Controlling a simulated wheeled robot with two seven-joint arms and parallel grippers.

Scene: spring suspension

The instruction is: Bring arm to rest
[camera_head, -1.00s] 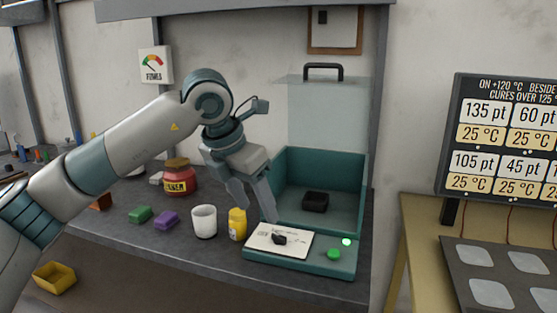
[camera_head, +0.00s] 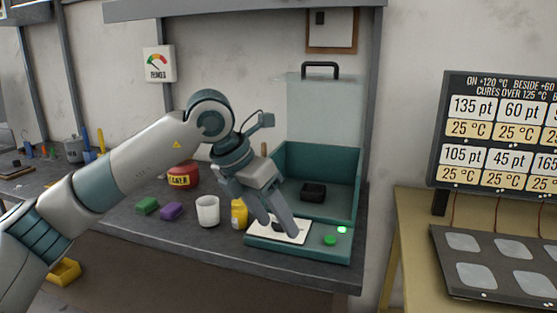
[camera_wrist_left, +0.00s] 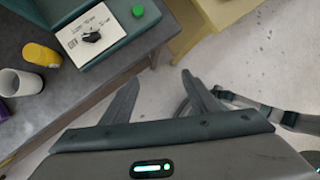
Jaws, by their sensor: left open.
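My left gripper (camera_head: 281,227) is open and empty in the head view. It hangs in front of the teal box's front ledge and partly covers the white card. In the left wrist view its two fingers (camera_wrist_left: 160,92) stand apart over bare floor, beyond the bench edge. The small black piece lies on the white card (camera_wrist_left: 86,37), clear of the fingers. My right gripper cannot be made out in these views.
The teal box (camera_head: 340,250) has a raised clear lid, a black block (camera_head: 313,191) inside and a green button (camera_head: 330,240). A yellow bottle (camera_head: 239,213), white cup (camera_head: 207,210), purple block (camera_head: 171,211) and green block (camera_head: 148,205) stand left. A yellow table (camera_head: 410,230) is right.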

